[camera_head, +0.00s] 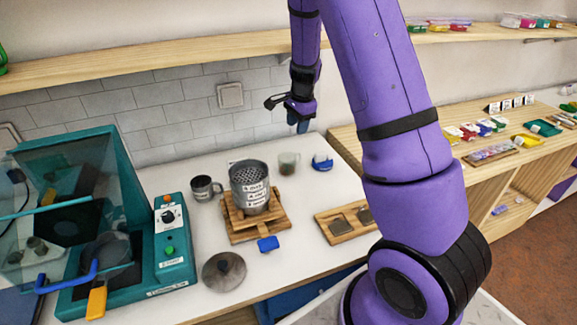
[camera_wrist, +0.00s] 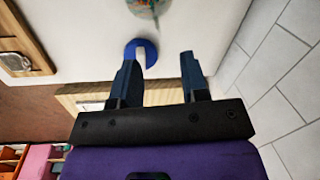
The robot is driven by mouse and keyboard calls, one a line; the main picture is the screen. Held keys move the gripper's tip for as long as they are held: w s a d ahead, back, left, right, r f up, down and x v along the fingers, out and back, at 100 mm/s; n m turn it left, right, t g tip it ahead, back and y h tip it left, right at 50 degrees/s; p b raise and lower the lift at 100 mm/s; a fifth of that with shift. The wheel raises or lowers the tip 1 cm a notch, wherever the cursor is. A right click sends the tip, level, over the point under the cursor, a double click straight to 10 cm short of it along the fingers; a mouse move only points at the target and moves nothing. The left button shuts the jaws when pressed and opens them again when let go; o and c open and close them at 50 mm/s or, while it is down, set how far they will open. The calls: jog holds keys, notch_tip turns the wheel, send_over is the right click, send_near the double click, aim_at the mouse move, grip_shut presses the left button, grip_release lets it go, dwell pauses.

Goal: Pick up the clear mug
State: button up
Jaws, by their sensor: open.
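The clear mug (camera_head: 288,163) stands on the white counter near the back wall, behind and right of the metal perforated canister. It is see-through, with something coloured showing in it. In the wrist view it is cut off by the top edge (camera_wrist: 146,6). My gripper (camera_head: 298,122) is above the counter, higher than the mug and slightly right of it in the head view. In the wrist view my gripper (camera_wrist: 161,75) has its two dark blue fingers apart with nothing between them. The mug lies beyond the fingertips, not touching them.
A blue-and-white item (camera_head: 322,162) sits just right of the mug; it also shows near the fingertips (camera_wrist: 143,52). A grey metal mug (camera_head: 205,188) and the canister (camera_head: 249,186) stand left. A wooden shelf (camera_head: 160,63) runs along the wall. A wooden board (camera_head: 345,222) lies in front.

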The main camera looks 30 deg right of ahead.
aim_at(299, 154)
jog(key=shift+m, duration=0.5)
jog(key=f, duration=0.2)
jog(key=w+d+f, duration=0.1)
jog(key=f, duration=0.5)
jog(key=shift+w+d+f, duration=0.2)
jog(key=shift+w+d, duration=0.05)
jog(key=shift+d, duration=0.15)
jog(key=shift+d+f, duration=0.15)
jog(key=shift+f, duration=2.55)
jog(key=shift+s, duration=0.1)
grip_shut()
